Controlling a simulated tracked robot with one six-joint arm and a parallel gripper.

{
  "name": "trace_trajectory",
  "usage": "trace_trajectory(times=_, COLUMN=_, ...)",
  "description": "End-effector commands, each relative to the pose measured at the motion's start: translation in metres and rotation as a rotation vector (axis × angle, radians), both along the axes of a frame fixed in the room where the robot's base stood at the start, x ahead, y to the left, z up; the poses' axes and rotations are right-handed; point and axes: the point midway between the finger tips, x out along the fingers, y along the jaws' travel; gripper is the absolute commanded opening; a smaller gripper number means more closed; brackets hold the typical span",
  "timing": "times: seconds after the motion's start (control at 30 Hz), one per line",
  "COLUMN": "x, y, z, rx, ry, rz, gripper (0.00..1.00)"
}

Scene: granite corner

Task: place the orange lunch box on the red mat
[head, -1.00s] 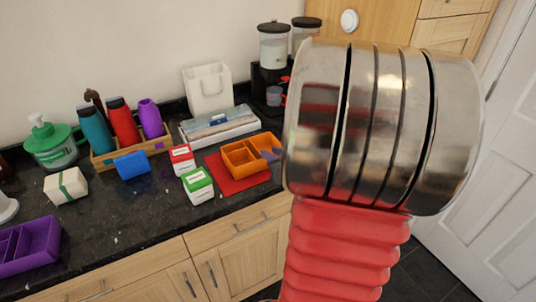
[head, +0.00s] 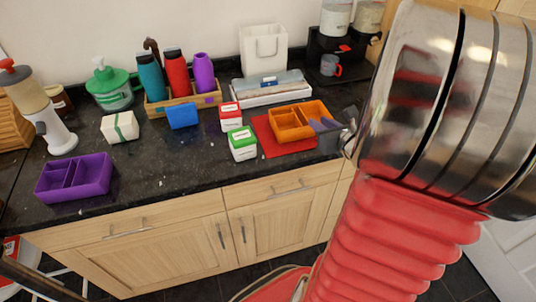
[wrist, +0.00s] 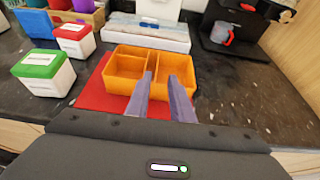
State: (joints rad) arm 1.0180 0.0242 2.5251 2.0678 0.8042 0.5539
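The orange lunch box (head: 290,118), an open tray with compartments, sits on the red mat (head: 285,149) in the head view. It lies toward the mat's back right, with red showing at its left and front. I cannot tell whether its right side overhangs the mat. My gripper (head: 325,125) is at the box's front right. In the wrist view my gripper (wrist: 161,76) has its two purple-grey fingers apart, over the front of the lunch box (wrist: 125,65), with nothing visibly pinched between them. The fingers hide part of its front wall.
A green-lidded box (head: 242,144) and red-lidded box (head: 230,117) stand left of the mat. A white tray (head: 270,90) lies behind it. A coffee machine (head: 325,50) with a red-handled mug (head: 329,65) stands at the back right. A purple tray (head: 75,178) lies far left.

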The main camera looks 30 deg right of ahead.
Motion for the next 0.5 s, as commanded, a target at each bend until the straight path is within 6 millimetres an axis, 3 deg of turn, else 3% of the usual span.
trace_trajectory(times=0.17, x=0.016, y=0.035, z=0.011, rx=-0.086, ry=0.024, rz=0.140, gripper=0.21)
trace_trajectory(times=0.33, x=0.034, y=0.106, z=0.027, rx=-0.274, ry=0.070, rz=0.427, gripper=0.21)
trace_trajectory(times=0.5, x=0.036, y=0.182, z=0.037, rx=-0.502, ry=0.113, rz=0.743, gripper=0.21)
